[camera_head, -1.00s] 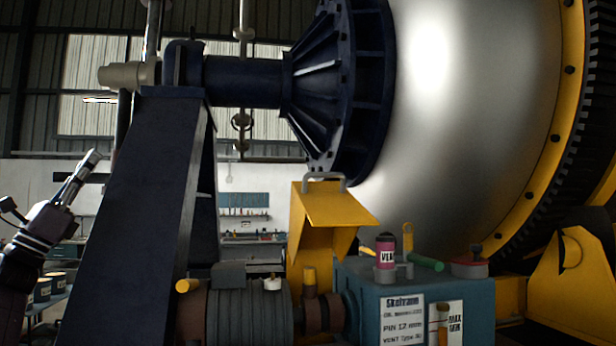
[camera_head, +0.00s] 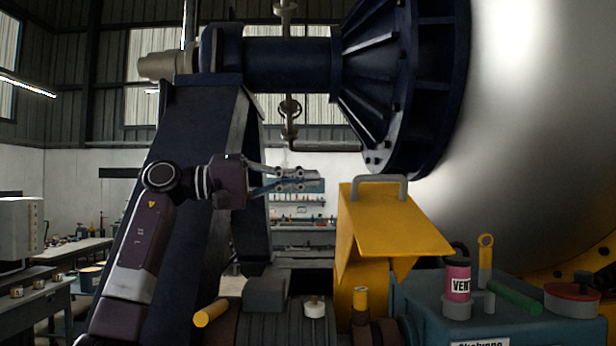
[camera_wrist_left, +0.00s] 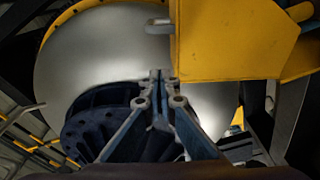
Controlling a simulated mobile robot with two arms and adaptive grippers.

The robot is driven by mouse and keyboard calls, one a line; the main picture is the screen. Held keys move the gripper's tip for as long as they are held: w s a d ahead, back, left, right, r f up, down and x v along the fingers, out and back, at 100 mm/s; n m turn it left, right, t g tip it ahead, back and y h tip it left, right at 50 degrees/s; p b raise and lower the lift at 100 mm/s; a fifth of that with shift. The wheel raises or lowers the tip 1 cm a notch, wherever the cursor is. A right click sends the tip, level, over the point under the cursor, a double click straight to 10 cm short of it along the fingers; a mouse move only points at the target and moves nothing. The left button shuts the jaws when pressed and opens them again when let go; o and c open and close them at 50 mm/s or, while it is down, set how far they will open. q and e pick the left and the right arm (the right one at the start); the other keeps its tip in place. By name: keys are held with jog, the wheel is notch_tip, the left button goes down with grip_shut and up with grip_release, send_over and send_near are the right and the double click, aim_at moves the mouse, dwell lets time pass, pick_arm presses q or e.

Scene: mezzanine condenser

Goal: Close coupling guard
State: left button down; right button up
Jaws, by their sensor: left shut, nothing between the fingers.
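The yellow coupling guard (camera_head: 392,222) stands raised above the coupling, with its sloping plate facing up and a grey handle (camera_head: 379,182) on its top edge. In the left wrist view, the guard (camera_wrist_left: 235,40) fills the upper right, and its handle (camera_wrist_left: 158,27) sticks out at its left edge. My left gripper (camera_head: 318,180) is shut and empty, pointing right, a short way left of the guard in the head view. In the wrist view its fingertips (camera_wrist_left: 161,76) appear apart from the handle. My right gripper is not in view.
A teal gearbox (camera_head: 430,310) stands right of the guard, with a pink VENT canister (camera_head: 458,276) and green rod (camera_head: 515,296) on it. A grey motor (camera_head: 282,325) lies below the gripper. A dark blue support (camera_head: 180,170) stands behind my left arm.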

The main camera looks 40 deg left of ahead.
aim_at(343, 195)
pick_arm(q)
jog(key=p+x, duration=0.2)
jog(key=x, duration=0.6)
jog(key=shift+w+f, duration=0.15)
jog(key=s, duration=0.1)
jog(key=s+f, duration=0.1)
jog(key=shift+s+d, duration=0.25)
jog(key=shift+d, duration=0.05)
jog(key=shift+s+d+f, duration=0.2)
jog(key=shift+s+d, duration=0.05)
jog(key=shift+s, duration=0.4)
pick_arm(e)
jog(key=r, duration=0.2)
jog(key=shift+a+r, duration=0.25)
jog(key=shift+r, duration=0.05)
